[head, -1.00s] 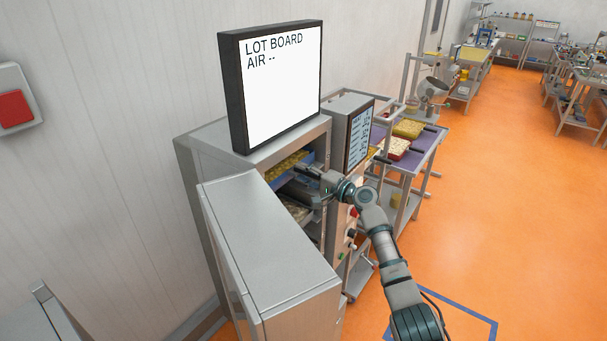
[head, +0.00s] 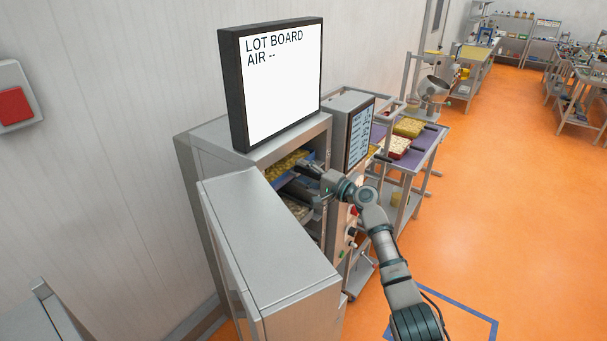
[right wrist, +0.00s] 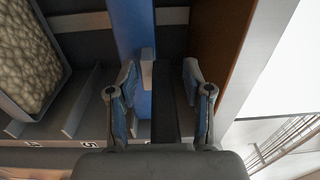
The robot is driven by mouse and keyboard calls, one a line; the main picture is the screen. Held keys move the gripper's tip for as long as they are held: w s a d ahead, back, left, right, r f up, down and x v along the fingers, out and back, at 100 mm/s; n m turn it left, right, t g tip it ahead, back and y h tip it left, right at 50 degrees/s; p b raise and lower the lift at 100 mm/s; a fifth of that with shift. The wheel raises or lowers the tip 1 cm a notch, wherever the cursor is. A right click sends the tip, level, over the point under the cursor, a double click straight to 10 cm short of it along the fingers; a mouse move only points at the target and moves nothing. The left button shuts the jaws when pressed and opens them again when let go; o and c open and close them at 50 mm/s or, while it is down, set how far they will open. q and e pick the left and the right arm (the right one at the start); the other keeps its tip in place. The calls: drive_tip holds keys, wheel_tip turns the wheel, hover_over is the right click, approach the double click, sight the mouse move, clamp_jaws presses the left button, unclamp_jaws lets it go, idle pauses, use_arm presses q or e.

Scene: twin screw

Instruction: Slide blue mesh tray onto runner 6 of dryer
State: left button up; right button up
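The dryer (head: 185,165) stands open, with trays on its inner runners. A blue tray with yellow pieces (head: 290,162) sits in the upper part of the opening. My right gripper (head: 305,172) is at the opening, just below that tray's front. In the right wrist view, my right gripper (right wrist: 160,75) is open, its two fingers apart. A blue tray side (right wrist: 130,35) with a small grey tab (right wrist: 147,68) lies ahead, the tab between the fingers and nearer the left one. I cannot tell if they touch. The mesh is hidden. My left gripper is out of view.
The dryer door (head: 265,235) is swung out in front. A cart (head: 425,150) with filled trays stands right of the control panel (head: 358,135).

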drive_tip(key=shift+f, duration=0.25)
drive_tip(key=v, duration=1.2)
